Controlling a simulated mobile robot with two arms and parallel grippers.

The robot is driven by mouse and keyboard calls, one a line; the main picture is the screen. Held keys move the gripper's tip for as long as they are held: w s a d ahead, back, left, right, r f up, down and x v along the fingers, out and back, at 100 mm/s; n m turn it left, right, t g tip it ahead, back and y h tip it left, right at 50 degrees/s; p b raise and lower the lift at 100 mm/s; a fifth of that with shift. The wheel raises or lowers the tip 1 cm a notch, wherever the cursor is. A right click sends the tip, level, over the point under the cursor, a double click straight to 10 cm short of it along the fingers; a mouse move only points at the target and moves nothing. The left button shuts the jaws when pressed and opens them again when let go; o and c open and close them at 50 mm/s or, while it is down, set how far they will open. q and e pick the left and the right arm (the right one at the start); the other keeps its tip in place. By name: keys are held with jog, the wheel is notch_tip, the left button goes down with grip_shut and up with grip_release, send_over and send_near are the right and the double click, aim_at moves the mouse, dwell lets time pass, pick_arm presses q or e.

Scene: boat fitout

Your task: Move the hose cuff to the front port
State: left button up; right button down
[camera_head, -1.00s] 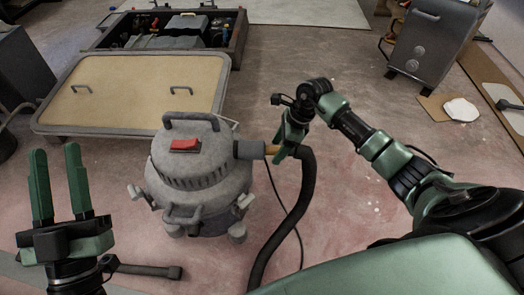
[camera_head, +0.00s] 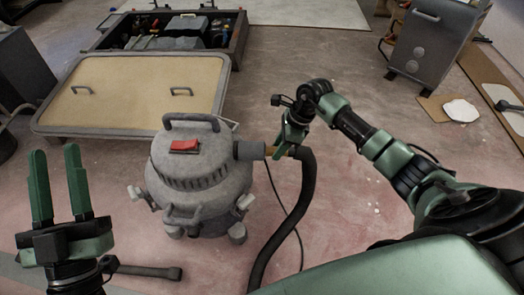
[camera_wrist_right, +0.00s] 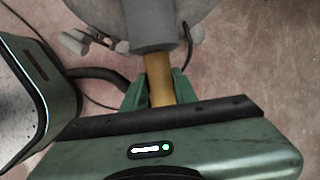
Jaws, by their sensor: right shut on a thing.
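The grey shop vacuum (camera_head: 190,175) with a red switch stands on the floor in the head view. A grey cylindrical stub (camera_head: 250,150) sticks out on its right side. The tan hose cuff (camera_wrist_right: 160,80) lies in line with this stub (camera_wrist_right: 150,25) and meets its open end; how deep it sits inside cannot be seen. My right gripper (camera_head: 283,150) is shut on the cuff, one finger on each side in the wrist view. The black hose (camera_head: 300,195) hangs down from the gripper. I cannot tell which opening is the front port. My left gripper (camera_head: 56,150) is open and empty.
A low tan-topped platform (camera_head: 130,100) with two handles lies behind the vacuum. Behind it is an open dark box (camera_head: 240,45) with parts inside. A grey cabinet (camera_head: 425,45) stands at the back right. A dark bar (camera_head: 145,271) lies near my left gripper. Floor right of the vacuum is mostly clear.

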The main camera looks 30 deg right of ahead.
jog(key=shift+d, duration=0.15)
jog(key=s+d, duration=0.3)
jog(key=d, duration=0.2)
jog(key=shift+s+d, duration=0.2)
jog(key=shift+d, duration=0.15)
dwell(1.0)
dwell(1.5)
